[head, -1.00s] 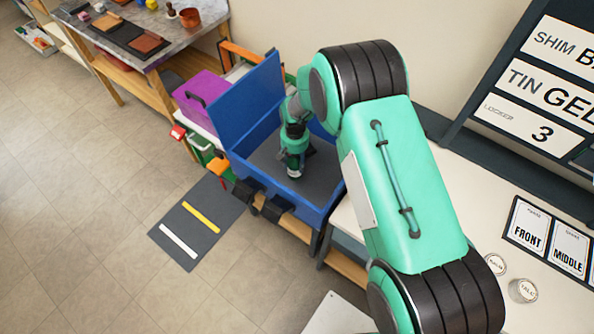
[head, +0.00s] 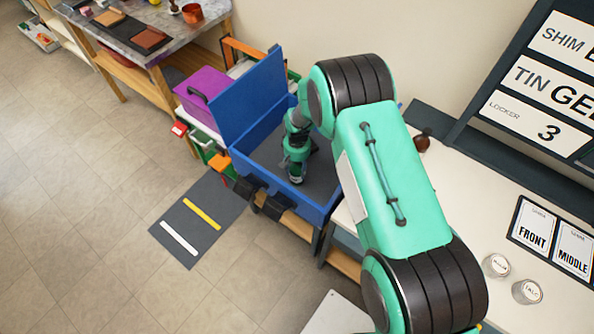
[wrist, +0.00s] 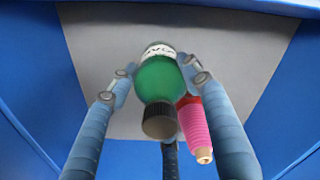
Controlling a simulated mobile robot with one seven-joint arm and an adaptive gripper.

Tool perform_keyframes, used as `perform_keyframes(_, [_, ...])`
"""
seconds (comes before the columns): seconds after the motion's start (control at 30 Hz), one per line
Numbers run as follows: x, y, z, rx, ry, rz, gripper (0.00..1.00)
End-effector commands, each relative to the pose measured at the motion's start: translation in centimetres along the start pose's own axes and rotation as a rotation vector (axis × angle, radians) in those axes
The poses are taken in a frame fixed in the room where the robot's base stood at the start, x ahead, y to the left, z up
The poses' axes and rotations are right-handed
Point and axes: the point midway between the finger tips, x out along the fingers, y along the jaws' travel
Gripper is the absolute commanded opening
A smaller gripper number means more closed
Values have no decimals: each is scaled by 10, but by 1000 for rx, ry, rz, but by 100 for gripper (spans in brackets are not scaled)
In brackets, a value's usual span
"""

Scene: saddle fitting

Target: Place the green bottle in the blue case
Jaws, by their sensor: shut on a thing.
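The blue case (head: 247,97) stands open in the head view, its lid raised at the back left and its floor grey. My gripper (head: 297,177) is down inside the case. In the wrist view, my gripper (wrist: 158,74) is shut on the green bottle (wrist: 160,78), with fingers on both sides of it. The bottle's dark cap points toward the camera and its white label is at the far end. The case's grey floor and blue walls surround it. I cannot tell whether the bottle touches the floor. In the head view the bottle is hidden by my arm.
A pink ribbed thing with a gold tip (wrist: 195,128) is beside the bottle, close to the right finger. A purple box (head: 205,95) stands left of the case. The white table (head: 470,195) at right holds two round tins and cards. Black latches line the case's front.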

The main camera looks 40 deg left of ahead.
Motion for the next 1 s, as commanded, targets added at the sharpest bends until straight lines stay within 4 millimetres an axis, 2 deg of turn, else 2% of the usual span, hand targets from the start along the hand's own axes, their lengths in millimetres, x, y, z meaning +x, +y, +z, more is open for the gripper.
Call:
perform_keyframes(0.13, [14, 0, 0, 0, 0, 0, 9])
perform_keyframes(0.6, [18, 0, -1, 0, 2, 0, 9])
perform_keyframes(0.63, [19, 0, 0, 0, 1, 0, 50])
perform_keyframes(0.7, [18, 0, 0, 0, 1, 0, 64])
perform_keyframes(0.73, [18, 0, 0, 0, 1, 0, 67])
perform_keyframes(1.0, [18, 0, 0, 0, 1, 0, 67])
